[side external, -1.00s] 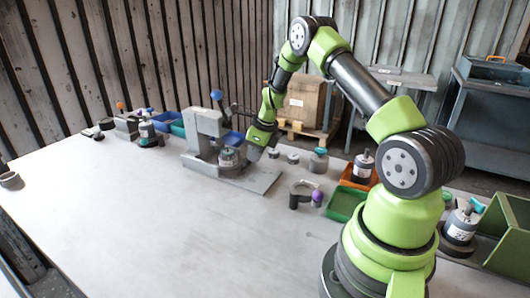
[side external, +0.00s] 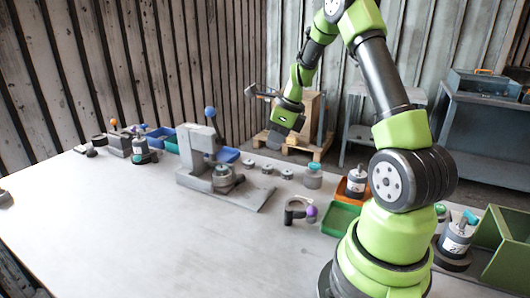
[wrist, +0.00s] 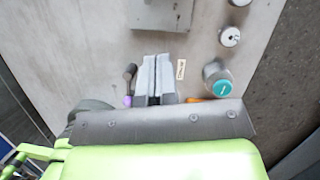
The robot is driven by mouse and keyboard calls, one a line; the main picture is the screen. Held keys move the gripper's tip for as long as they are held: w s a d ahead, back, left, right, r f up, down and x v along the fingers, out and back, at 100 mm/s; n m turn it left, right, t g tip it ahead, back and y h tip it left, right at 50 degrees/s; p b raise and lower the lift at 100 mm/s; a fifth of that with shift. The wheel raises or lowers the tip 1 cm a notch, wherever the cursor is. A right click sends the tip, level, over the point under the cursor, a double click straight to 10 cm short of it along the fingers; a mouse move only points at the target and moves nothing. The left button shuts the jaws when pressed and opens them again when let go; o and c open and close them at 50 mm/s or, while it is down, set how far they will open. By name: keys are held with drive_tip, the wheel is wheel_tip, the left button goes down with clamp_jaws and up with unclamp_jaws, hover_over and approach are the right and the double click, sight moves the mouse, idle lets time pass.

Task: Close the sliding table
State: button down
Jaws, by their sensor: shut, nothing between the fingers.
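The grey press-like fixture (side external: 196,146) with a blue ball-topped lever stands mid-table in the side view. Its flat grey base plate (side external: 252,197) reaches out to the front right, and a round grey metal part sits beside the column. I cannot tell which part of the plate is the sliding table, or how far it is out. Part of the plate (wrist: 160,14) also shows at the top of the wrist view. My gripper (side external: 277,140) is in the air behind and right of the fixture, apart from it. Its fingers (wrist: 156,60) are together and empty in the wrist view.
Small grey cylinders (side external: 267,169) and a teal-capped container (side external: 313,176) stand right of the fixture. A ring holder with a purple knob (side external: 311,211), a green tray (side external: 341,219) and an orange tray (side external: 349,191) are nearer my base. The front table (side external: 120,230) is clear.

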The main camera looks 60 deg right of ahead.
drive_tip(key=s+f+t+y, duration=0.1)
drive_tip(key=s+f+t, duration=0.1)
drive_tip(key=s, duration=0.1)
drive_tip(key=t, duration=0.2)
approach(231, 181)
drive_tip(key=shift+h, duration=0.3)
drive_tip(key=s+f, duration=0.1)
drive_tip(key=s, duration=0.1)
drive_tip(key=s+f, duration=0.2)
drive_tip(key=shift+s+a+f, duration=0.1)
drive_tip(key=shift+s+f, duration=0.05)
drive_tip(key=shift+s, duration=0.05)
drive_tip(key=w, duration=0.2)
drive_tip(key=shift+w+a+f, duration=0.15)
drive_tip(key=shift+w+a, duration=0.05)
drive_tip(key=shift+w, duration=0.05)
drive_tip(key=shift+w+a+f, duration=0.1)
drive_tip(key=shift+w, duration=0.55)
drive_tip(key=shift+w, duration=0.1)
drive_tip(key=shift+w, duration=1.75)
drive_tip(key=shift+a, duration=0.1)
